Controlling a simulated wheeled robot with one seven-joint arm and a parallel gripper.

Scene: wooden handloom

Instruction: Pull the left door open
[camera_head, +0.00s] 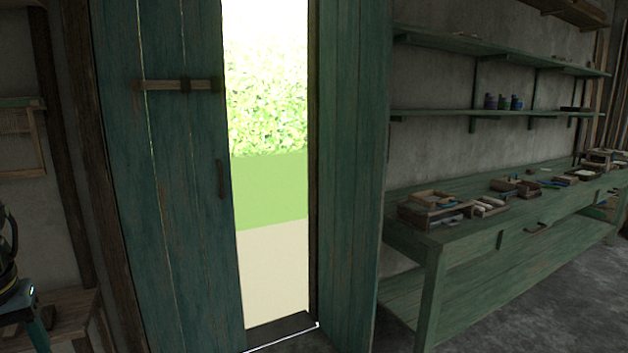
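The left door (178,220) is a green plank door with a dark vertical handle (221,179) near its right edge. A wooden latch bar (180,85) crosses its upper part. The right door (345,180), also green planks, stands swung into the room. Between the two doors is a bright gap showing foliage, grass and pale ground outside. The left door appears to fill its side of the frame; its exact angle is hard to tell. My gripper is not in view.
A green workbench (470,232) with trays of small items stands along the right wall, under shelves (490,113) holding small jars. A wooden stand (62,312) is at the lower left. Bare floor (530,305) shows at the lower right.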

